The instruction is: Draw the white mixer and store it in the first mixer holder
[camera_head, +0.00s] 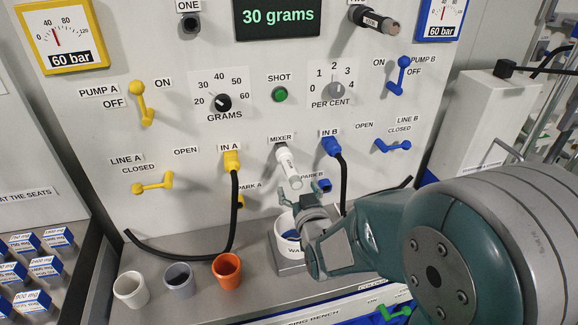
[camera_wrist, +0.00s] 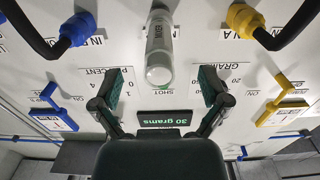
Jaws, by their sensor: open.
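The white mixer (camera_head: 288,168) sits in the panel under the MIXER label and sticks outward, between the yellow IN A and blue IN B plugs. In the wrist view the white mixer (camera_wrist: 159,45) stands in the upper middle. My gripper (camera_head: 296,194) is just in front of and below the mixer's outer end. In the wrist view my gripper (camera_wrist: 160,84) is open, with a finger on either side of the mixer's line and nothing between them. The first holder (camera_head: 191,23), labelled ONE, is a dark, empty-looking socket at the panel's top left.
The second holder at top right holds a dark mixer (camera_head: 376,20). Black hoses hang from the yellow plug (camera_head: 232,161) and blue plug (camera_head: 330,146). A white waste bucket (camera_head: 287,243) and several cups, including an orange cup (camera_head: 227,271), stand on the bench below.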

